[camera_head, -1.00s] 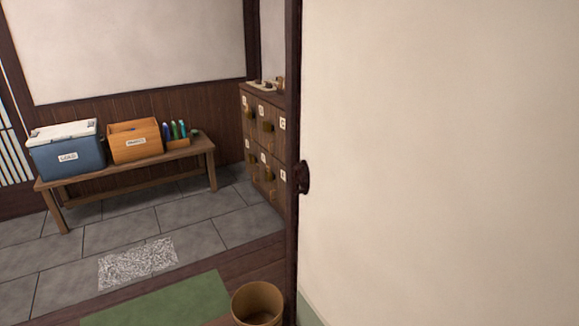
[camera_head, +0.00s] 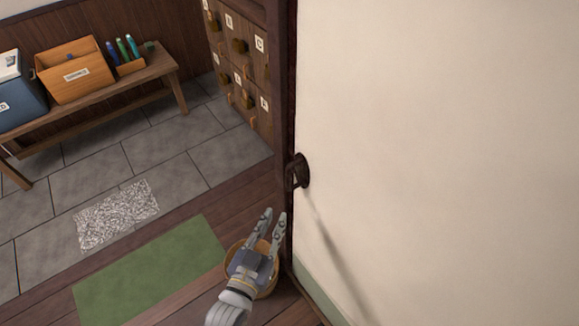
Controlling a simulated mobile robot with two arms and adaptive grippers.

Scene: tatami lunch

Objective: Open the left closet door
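The closet door is a large cream sliding panel (camera_head: 440,150) with a dark frame, filling the right half of the view. Its dark round pull (camera_head: 300,171) sits at the panel's left edge. The panel's left edge meets a dark post, and no gap shows there. My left gripper (camera_head: 275,215) comes up from the bottom, below and a little left of the pull. Its two grey fingers are apart with nothing between them, and it does not touch the pull. My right gripper is not in view.
A round tan bin (camera_head: 268,292) stands on the wooden floor, partly hidden behind my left gripper. A green mat (camera_head: 150,275) and a speckled grey mat (camera_head: 117,214) lie to the left. A wooden bench (camera_head: 110,95) with boxes and a shoe locker (camera_head: 240,70) stand farther back.

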